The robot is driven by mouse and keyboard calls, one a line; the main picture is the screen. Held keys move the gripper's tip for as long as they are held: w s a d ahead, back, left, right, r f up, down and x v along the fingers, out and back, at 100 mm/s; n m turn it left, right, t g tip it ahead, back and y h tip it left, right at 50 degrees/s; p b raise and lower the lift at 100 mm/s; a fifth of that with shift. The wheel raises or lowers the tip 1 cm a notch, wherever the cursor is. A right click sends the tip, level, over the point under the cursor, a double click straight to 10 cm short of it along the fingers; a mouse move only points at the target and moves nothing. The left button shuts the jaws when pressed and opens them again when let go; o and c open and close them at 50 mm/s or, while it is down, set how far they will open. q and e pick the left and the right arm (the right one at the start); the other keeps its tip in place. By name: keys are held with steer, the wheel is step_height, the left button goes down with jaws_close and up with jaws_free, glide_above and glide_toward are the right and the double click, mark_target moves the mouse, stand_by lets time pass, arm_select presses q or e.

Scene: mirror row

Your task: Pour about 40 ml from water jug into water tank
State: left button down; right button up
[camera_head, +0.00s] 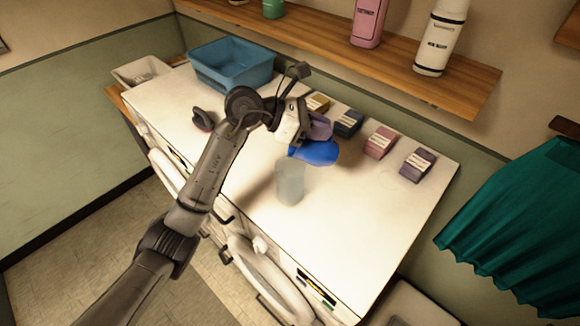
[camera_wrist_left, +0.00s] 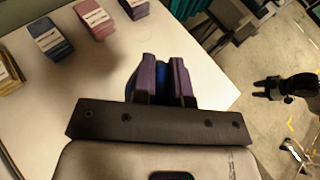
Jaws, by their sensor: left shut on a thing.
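A blue jug (camera_head: 318,152) is held above the white counter, and it looks tilted. My left gripper (camera_head: 318,128) is shut on it with its purple fingers. A pale translucent container (camera_head: 289,182), which looks like the water tank, stands upright on the counter just below and left of the jug. I cannot make out a water level or stream. My dark right gripper (camera_wrist_left: 266,90) shows small at the right of the left wrist view, its two prongs apart and empty.
Small labelled boxes in yellow, dark blue (camera_head: 348,122), pink (camera_head: 380,142) and purple (camera_head: 418,164) line the counter's back edge. A blue basin (camera_head: 232,62) stands at the far left corner. A shelf (camera_head: 400,68) with bottles hangs behind. The counter's right front is clear.

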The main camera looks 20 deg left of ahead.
arm_select(q)
steer(key=shift+d+r, duration=0.15)
steer(key=shift+w+d, duration=0.35)
steer(key=shift+d, duration=0.3)
steer(key=shift+h+b, duration=0.4)
steer(key=shift+b, duration=0.1)
steer(key=shift+s+a+r+t+h+b, duration=0.15)
steer(key=shift+a+t+h+b, duration=0.25)
steer(key=shift+b, duration=0.75)
stand_by(0.6)
